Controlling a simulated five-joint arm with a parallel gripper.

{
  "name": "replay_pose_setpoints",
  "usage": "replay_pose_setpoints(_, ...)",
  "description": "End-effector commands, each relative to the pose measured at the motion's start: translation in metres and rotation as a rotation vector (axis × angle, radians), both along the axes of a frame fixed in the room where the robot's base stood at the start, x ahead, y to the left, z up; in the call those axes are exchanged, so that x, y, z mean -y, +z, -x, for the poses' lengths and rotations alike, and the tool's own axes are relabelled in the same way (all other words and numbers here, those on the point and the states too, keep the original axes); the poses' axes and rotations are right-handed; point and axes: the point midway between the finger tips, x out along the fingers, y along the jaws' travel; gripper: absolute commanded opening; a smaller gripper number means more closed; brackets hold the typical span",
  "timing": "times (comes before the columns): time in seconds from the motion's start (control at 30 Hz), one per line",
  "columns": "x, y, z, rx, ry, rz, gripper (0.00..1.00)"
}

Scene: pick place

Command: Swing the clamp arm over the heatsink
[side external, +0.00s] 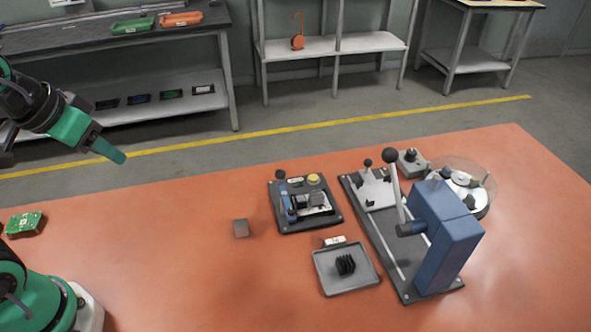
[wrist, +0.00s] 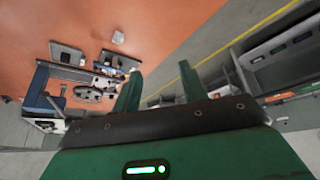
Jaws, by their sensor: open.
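A small fixture (side external: 305,203) with a dark base stands mid-table in the side view. A blue arm (side external: 288,205) lies along its left side, apparently the clamp arm, with a dark knob at its far end. A greyish block sits in the fixture; I cannot tell whether it is a heatsink. A black finned heatsink (side external: 346,264) lies in a grey tray (side external: 325,284) in front of the fixture. My gripper (side external: 112,154) is high at the left, well away from both. In the wrist view my gripper (wrist: 158,70) has its fingers apart and nothing between them.
A blue lever press (side external: 445,235) on a dark base stands right of the fixture. A round clear-covered dish (side external: 462,187) is behind it. A green circuit board (side external: 25,223) lies at the left. The left-middle table is clear.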

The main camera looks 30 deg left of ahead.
Motion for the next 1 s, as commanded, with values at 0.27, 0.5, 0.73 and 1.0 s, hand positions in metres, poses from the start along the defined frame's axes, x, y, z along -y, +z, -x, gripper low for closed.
replay_pose_setpoints(0.27, 0.015, 0.010, -0.040, -0.052, 0.121, 0.083, 0.43)
replay_pose_setpoints(0.5, 0.035, 0.011, -0.084, -0.108, 0.263, 0.162, 0.43)
replay_pose_setpoints(0.73, 0.060, 0.004, -0.127, -0.161, 0.401, 0.225, 0.43)
replay_pose_setpoints(1.0, 0.095, -0.018, -0.175, -0.223, 0.571, 0.286, 0.43)
